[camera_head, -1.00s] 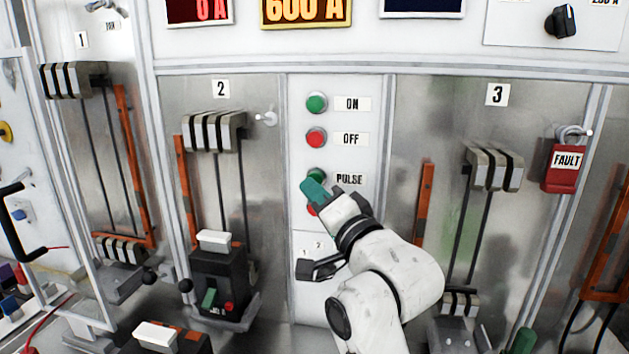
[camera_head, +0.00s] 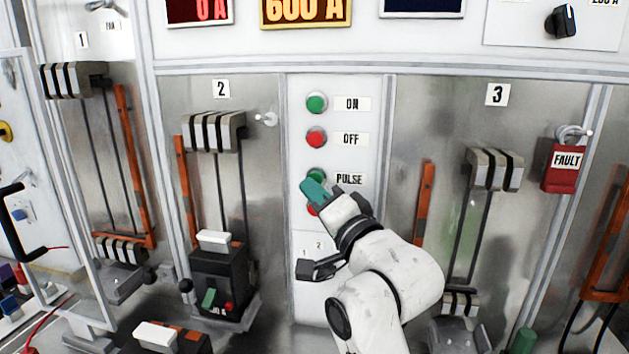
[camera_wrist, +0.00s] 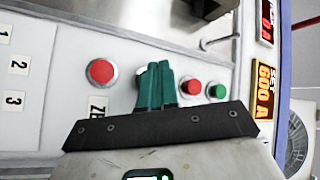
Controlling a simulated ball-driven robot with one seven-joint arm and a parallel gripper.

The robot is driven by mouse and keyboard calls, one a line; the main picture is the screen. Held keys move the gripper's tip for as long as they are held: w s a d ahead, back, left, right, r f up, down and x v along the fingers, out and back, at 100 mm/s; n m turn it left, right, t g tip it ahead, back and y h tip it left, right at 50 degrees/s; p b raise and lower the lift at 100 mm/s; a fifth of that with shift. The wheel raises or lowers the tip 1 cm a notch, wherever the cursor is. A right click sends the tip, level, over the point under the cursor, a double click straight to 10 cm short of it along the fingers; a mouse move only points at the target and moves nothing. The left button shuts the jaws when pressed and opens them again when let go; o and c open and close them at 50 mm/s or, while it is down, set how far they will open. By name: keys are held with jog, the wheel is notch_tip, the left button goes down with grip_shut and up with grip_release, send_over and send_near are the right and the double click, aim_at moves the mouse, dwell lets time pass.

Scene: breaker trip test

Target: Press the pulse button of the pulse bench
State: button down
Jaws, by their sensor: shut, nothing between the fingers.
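The green pulse button (camera_head: 316,175) sits beside its PULSE label (camera_head: 349,179) on the white centre panel. My gripper (camera_head: 312,188) is shut and empty, its teal fingertips overlapping the lower part of the button in the head view. In the wrist view the shut fingers (camera_wrist: 156,75) cover most of the pulse button, with only a part of its pale ring (camera_wrist: 141,75) showing. I cannot tell whether the fingertips touch the button.
A green ON button (camera_head: 316,103) and a red OFF button (camera_head: 316,138) are above. Another red button (camera_wrist: 101,72) lies below, mostly hidden by my gripper in the head view. A yellow display (camera_head: 306,12) reads 600 A. A red FAULT padlock (camera_head: 565,170) hangs at right.

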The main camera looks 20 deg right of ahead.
jog(key=shift+w+d, duration=0.1)
jog(key=shift+w+d, duration=0.15)
jog(key=shift+w, duration=0.1)
jog(key=shift+w+d, duration=0.3)
jog(key=shift+w, duration=0.1)
dwell(1.0)
jog(key=shift+s+a, duration=0.1)
jog(key=shift+s, duration=0.05)
jog(key=shift+s+a+p, duration=0.4)
jog(key=shift+s+p, duration=0.05)
jog(key=shift+s, duration=0.2)
jog(key=s+a, duration=0.1)
jog(key=s, duration=0.1)
jog(key=s+a+p, duration=0.1)
jog(key=s+a, duration=0.1)
dwell(0.6)
dwell(0.9)
